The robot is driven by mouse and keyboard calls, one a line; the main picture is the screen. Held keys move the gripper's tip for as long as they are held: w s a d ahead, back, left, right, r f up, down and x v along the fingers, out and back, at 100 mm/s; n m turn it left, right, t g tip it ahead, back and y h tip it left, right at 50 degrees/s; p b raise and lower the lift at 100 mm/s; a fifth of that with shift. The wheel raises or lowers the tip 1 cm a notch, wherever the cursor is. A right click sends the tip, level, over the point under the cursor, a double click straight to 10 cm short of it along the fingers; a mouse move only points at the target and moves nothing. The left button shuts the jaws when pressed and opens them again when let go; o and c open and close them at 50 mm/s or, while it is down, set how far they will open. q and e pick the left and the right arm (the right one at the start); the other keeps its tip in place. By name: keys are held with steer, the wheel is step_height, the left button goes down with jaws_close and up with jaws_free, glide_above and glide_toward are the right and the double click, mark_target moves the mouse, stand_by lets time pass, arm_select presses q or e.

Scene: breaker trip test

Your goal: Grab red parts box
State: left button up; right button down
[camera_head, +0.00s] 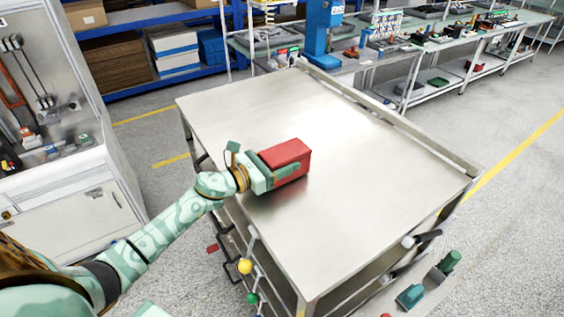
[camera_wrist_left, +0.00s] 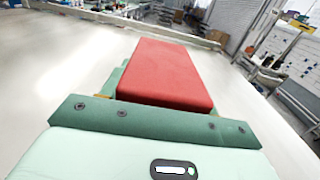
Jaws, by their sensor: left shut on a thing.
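The red parts box (camera_head: 288,153) is at the left part of the steel table, close to its left edge. My left gripper (camera_head: 285,172) reaches in from the left and is shut on the box, with a finger along its near side. In the left wrist view the red box (camera_wrist_left: 168,73) lies between the green fingers, its top face in full view. I cannot tell whether its underside touches the table. My right gripper is in neither view.
The steel table top (camera_head: 370,170) is bare around the box, with a raised rim along its far right side. Workbenches with tools and a blue press (camera_head: 322,25) stand behind. A grey cabinet (camera_head: 75,180) stands at the left. Colored balls (camera_head: 245,266) hang at the table's near side.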

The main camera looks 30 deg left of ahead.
mark_target(283, 153)
arm_select(q)
steer(key=r, duration=0.3)
steer(key=shift+d+r+p, duration=0.25)
steer(key=shift+p, duration=0.1)
steer(key=s+d+r+p, duration=0.2)
steer(key=d+r+p, duration=0.6)
steer(key=d, duration=0.5)
steer(key=shift+s+d+r+p, duration=0.2)
steer(key=shift+r+p, duration=0.15)
steer(key=shift+p, duration=0.35)
